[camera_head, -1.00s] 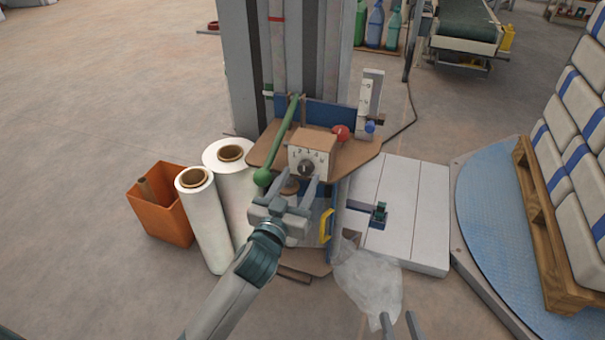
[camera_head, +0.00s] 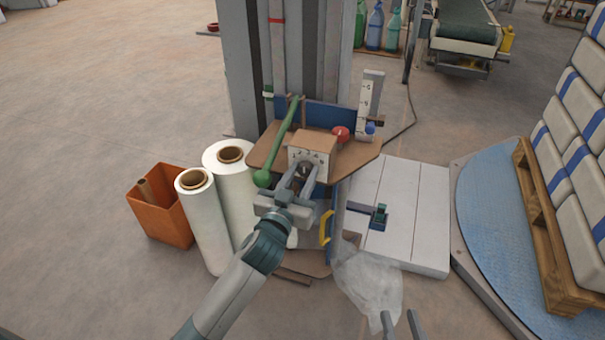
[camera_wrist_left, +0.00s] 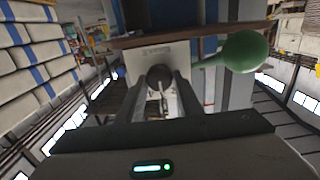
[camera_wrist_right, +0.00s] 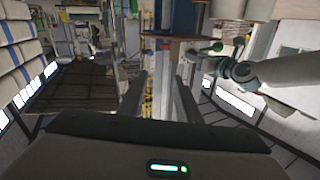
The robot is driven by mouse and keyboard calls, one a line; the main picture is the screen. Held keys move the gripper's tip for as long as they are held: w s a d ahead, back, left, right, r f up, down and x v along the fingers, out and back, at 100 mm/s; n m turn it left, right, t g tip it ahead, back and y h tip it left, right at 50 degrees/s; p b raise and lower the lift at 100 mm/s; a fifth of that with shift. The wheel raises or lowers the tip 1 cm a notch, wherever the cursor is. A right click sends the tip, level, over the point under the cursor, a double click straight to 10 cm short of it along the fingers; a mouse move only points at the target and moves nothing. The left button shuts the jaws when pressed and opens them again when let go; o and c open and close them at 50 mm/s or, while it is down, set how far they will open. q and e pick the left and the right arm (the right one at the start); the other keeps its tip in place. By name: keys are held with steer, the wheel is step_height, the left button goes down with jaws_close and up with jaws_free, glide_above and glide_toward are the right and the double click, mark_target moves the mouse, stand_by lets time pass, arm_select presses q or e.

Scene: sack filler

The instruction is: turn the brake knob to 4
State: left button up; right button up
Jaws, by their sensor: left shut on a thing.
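The brake knob (camera_wrist_left: 160,77) is a dark round knob with a light pointer line. It sits on the front dial of a tan box (camera_head: 314,145) on the brown shelf. My left gripper (camera_head: 306,174) is shut on the knob, one finger on each side, as the left wrist view shows. The fingers hide part of the dial, and I cannot read which number the pointer marks. My right gripper (camera_head: 401,318) is at the bottom edge of the head view, open and empty, away from the box.
A green-knobbed lever (camera_head: 263,178) stands left of the box, close to my left gripper. A red knob (camera_head: 341,133) is at its right. White film rolls (camera_head: 203,215) and an orange bin (camera_head: 160,205) stand left. Clear plastic film (camera_head: 370,280) hangs below right.

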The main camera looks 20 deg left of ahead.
steer(key=shift+f, duration=0.15)
arm_select(q)
steer(key=shift+p, duration=0.35)
steer(key=shift+r+m+p, duration=0.1)
steer(key=shift+m+p, duration=1)
steer(key=shift+m, duration=0.1)
steer(key=shift+m+p, duration=0.85)
steer(key=shift+m, duration=0.15)
steer(key=shift+d+m+p, duration=0.1)
steer(key=shift+m+p, duration=0.4)
steer(key=shift+m, duration=0.3)
arm_select(e)
steer(key=s+d+f+g+h, duration=0.1)
steer(key=s+d+f+g, duration=0.2)
steer(key=f+g, duration=0.2)
steer(key=s+d+f+g+h, duration=0.2)
steer(key=f+g, duration=0.3)
steer(key=f, duration=0.3)
steer(key=shift+s+d+f+m+h, duration=0.15)
steer(key=shift+s+d+m+h, duration=0.15)
steer(key=shift+s+d, duration=0.4)
steer(key=shift+s+a, duration=0.1)
steer(key=shift+s, duration=0.05)
arm_select(q)
steer(key=o, duration=1)
